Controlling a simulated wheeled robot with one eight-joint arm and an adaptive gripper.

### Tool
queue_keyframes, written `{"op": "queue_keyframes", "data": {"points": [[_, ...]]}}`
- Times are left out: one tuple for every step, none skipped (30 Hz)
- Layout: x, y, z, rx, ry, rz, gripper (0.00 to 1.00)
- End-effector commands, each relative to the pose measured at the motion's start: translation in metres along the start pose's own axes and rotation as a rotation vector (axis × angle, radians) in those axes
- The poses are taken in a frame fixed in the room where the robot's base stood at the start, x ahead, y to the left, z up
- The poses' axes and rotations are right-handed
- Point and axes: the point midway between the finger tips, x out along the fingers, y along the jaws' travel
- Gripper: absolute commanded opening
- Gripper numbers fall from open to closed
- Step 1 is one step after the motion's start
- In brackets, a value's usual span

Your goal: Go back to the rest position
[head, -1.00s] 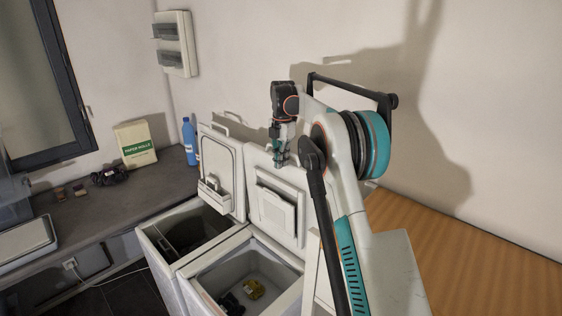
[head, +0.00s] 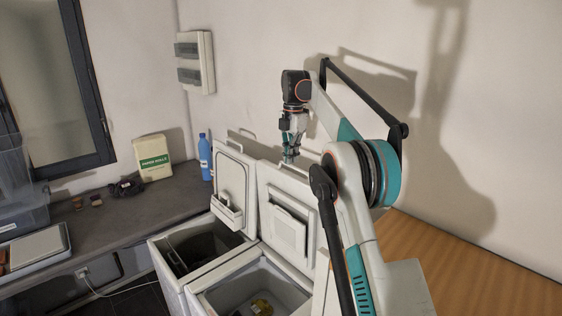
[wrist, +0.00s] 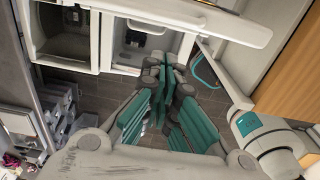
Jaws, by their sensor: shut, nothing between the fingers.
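My gripper (head: 289,157) points down above the raised lid of the right toploader (head: 290,228) in the head view. Its teal fingers are together and hold nothing. In the wrist view the gripper (wrist: 172,75) shows its fingers closing toward each other over the dark floor. My arm rises from the lower right and bends over at the top. The left toploader (head: 163,262) also has its lid (head: 234,185) up. Both tubs are open to view from above.
A grey counter (head: 105,226) runs along the left with a blue bottle (head: 205,160), a paper rolls pack (head: 153,158), a dark coiled item (head: 126,188) and a scale (head: 32,248). A wooden surface (head: 470,275) lies at the right. The wall stands close behind my arm.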

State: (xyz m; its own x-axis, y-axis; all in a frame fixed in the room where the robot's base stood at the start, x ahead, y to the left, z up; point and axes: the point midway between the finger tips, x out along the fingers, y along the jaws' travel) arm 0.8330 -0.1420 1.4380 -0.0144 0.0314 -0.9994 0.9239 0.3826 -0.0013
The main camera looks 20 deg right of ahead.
Motion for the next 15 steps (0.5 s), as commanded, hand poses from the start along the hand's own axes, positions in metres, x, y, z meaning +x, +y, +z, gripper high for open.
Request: {"op": "queue_keyframes", "data": {"points": [[-0.001,0.0,0.0,0.0,0.0,0.0,0.0],[-0.002,0.0,0.001,0.0,0.0,0.0,0.0],[-0.002,0.0,0.001,0.001,0.0,0.0,0.0],[-0.002,-0.001,0.0,0.002,0.0,0.0,0.0],[-0.002,-0.001,0.0,0.005,-0.001,0.001,0.0],[-0.002,-0.001,-0.001,0.012,-0.002,0.003,0.0],[-0.002,-0.002,-0.003,0.021,-0.004,0.005,0.0],[-0.003,-0.003,-0.004,0.031,-0.006,0.008,0.0],[-0.004,-0.004,-0.007,0.051,-0.009,0.014,0.0],[-0.004,-0.005,-0.01,0.068,-0.013,0.019,0.0],[-0.005,-0.007,-0.013,0.089,-0.016,0.025,0.0],[-0.006,-0.009,-0.017,0.119,-0.02,0.033,0.0],[-0.007,-0.012,-0.021,0.144,-0.024,0.04,0.0],[-0.008,-0.014,-0.024,0.169,-0.028,0.048,0.0],[-0.008,-0.017,-0.029,0.203,-0.032,0.058,0.0]]}}
